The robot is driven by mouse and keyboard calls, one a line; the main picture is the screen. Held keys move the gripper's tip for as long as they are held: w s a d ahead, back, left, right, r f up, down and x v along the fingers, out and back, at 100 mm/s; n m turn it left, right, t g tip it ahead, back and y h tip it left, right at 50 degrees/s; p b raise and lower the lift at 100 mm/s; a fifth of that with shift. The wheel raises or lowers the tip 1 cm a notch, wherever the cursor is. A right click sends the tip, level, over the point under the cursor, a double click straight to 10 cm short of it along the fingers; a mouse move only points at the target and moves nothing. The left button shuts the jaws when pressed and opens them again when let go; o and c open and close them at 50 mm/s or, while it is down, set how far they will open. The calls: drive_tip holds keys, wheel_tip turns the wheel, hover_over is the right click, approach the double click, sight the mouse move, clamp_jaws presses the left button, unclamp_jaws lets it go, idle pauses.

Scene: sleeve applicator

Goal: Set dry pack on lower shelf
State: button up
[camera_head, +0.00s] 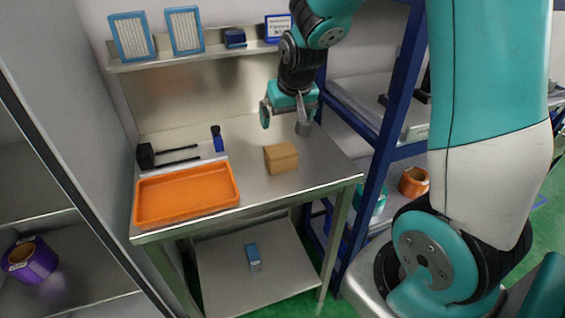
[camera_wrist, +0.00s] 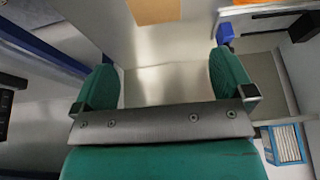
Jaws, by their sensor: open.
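A small blue and white pack (camera_head: 253,257) stands on the lower shelf (camera_head: 222,278) of the steel table; it looks like the dry pack, though no label can be read. My gripper (camera_head: 285,118) is open and empty above the back right of the tabletop, well above and apart from the pack. In the wrist view my gripper (camera_wrist: 165,82) shows its two green fingers spread with nothing between them. The pack is not visible in the wrist view.
A brown box (camera_head: 281,157), an orange tray (camera_head: 186,196), a small blue bottle (camera_head: 217,139) and black tools (camera_head: 175,154) are on the tabletop (camera_head: 325,165). A blue-framed rack (camera_head: 385,130) stands close on the right. Blue-framed filters (camera_head: 184,30) stand on the upper ledge.

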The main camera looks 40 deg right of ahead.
sight(281, 149)
drive_tip(key=p+x, duration=0.1)
drive_tip(key=x, duration=0.4)
drive_tip(key=p+x, duration=0.1)
drive_tip(key=x, duration=0.5)
drive_tip(key=shift+w+d+f, duration=0.2)
drive_tip(key=shift+d+f, duration=0.05)
drive_tip(key=shift+s+p+x, duration=0.2)
drive_tip(key=shift+p+x, duration=0.85)
drive_tip(key=shift+x, duration=1.7)
drive_tip(key=shift+f, duration=0.1)
drive_tip(key=shift+c, duration=0.5)
drive_tip(key=c, duration=0.8)
drive_tip(key=shift+o, duration=0.2)
drive_tip(key=shift+r, duration=0.2)
wheel_tip(281, 149, up, 20)
drive_tip(key=b, duration=0.3)
